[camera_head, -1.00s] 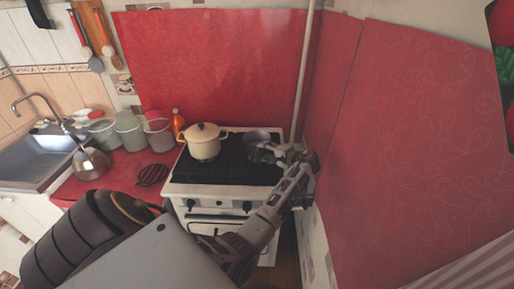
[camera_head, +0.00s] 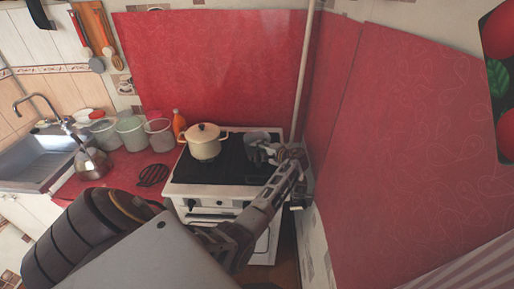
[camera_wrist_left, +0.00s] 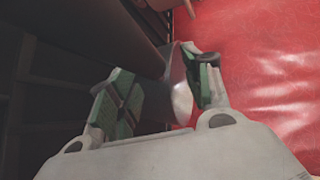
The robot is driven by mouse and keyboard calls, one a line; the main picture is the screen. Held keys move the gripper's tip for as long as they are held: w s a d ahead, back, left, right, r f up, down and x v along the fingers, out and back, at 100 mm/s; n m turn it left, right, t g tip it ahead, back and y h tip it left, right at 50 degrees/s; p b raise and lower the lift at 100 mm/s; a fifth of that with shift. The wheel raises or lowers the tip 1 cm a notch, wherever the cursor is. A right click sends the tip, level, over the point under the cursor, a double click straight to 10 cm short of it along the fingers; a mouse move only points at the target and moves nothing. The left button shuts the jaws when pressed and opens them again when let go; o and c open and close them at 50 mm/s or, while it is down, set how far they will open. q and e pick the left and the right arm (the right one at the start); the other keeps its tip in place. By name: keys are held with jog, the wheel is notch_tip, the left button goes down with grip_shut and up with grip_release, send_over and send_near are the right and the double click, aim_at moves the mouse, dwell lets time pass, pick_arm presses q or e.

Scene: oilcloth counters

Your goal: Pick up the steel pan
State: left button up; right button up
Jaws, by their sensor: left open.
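The steel pan (camera_head: 256,136) is a grey metal vessel at the right rear of the black stove top (camera_head: 230,172). My left gripper (camera_head: 268,153) is at the pan's near right side and covers part of it. In the left wrist view the green-padded fingers of my left gripper (camera_wrist_left: 162,92) are apart. A shiny grey part of the pan (camera_wrist_left: 182,98) shows between them, close to the right finger. I cannot tell whether either finger touches it. My right gripper is not in view.
A cream lidded pot (camera_head: 204,147) stands on the stove left of the pan. A kettle (camera_head: 92,163), several translucent containers and an orange bottle (camera_head: 179,124) stand on the red counter. A red wall panel (camera_head: 400,140) and a pale pole (camera_head: 304,75) bound the stove's right side.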

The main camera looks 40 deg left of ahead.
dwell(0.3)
pick_arm(q)
grip_shut()
dwell(0.3)
jog(key=shift+w+r, duration=0.1)
jog(key=shift+r, duration=0.05)
